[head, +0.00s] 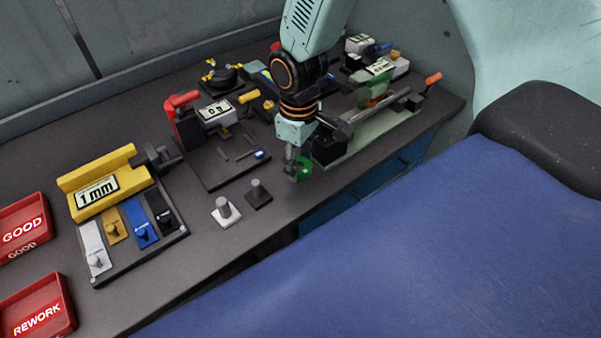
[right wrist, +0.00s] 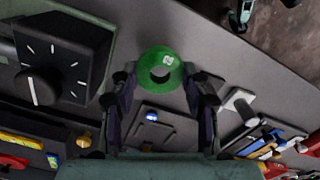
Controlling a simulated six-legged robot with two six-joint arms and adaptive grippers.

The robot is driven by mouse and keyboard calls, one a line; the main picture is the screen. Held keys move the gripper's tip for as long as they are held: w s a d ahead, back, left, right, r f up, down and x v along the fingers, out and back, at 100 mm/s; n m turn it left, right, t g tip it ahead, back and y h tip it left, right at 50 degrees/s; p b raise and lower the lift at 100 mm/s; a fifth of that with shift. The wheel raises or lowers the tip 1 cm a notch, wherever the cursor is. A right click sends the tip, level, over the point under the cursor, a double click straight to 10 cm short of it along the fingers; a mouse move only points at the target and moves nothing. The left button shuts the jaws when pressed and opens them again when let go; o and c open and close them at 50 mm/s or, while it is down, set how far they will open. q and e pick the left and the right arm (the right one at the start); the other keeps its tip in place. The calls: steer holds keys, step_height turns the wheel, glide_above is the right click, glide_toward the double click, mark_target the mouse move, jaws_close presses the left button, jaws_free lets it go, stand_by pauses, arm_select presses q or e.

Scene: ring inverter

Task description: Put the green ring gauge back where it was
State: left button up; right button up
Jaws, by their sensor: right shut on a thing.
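The green ring gauge (head: 305,168) is held between the fingers of my right gripper (head: 297,170), near the front edge of the bench. In the right wrist view the ring (right wrist: 147,64) shows a pale mark and an open hole, with a finger of my right gripper (right wrist: 160,77) on each side. A grey post on a white base (head: 226,210) and a grey post on a black base (head: 258,194) stand to the left of the ring. No post shows through the ring. My left gripper does not show in the head view.
A yellow 1 mm block (head: 98,183) with several coloured pieces stands at left. Red GOOD (head: 24,228) and REWORK (head: 38,307) trays lie further left. A red-handled gauge fixture (head: 184,118) stands behind the posts. A dial box (right wrist: 68,55) shows beside my right gripper.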

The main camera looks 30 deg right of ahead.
mark_target(300, 183)
steer(key=shift+w+d+f, duration=0.1)
steer(key=shift+d+f, duration=0.1)
steer(key=shift+f, duration=0.5)
steer(key=f, duration=0.2)
steer(key=shift+s+a+f, duration=0.3)
steer(key=shift+w+d+f, duration=0.2)
steer(key=shift+w+f, duration=0.1)
steer(key=o, duration=1.3)
steer(key=shift+s+a+r, duration=0.15)
steer(key=shift+s+r, duration=0.05)
steer(key=shift+s, duration=0.05)
steer(key=shift+c, duration=0.2)
steer(key=shift+w+f, duration=0.15)
steer(key=shift+w, duration=0.05)
step_height(300, 183, up, 12)
steer(key=shift+p, duration=0.4)
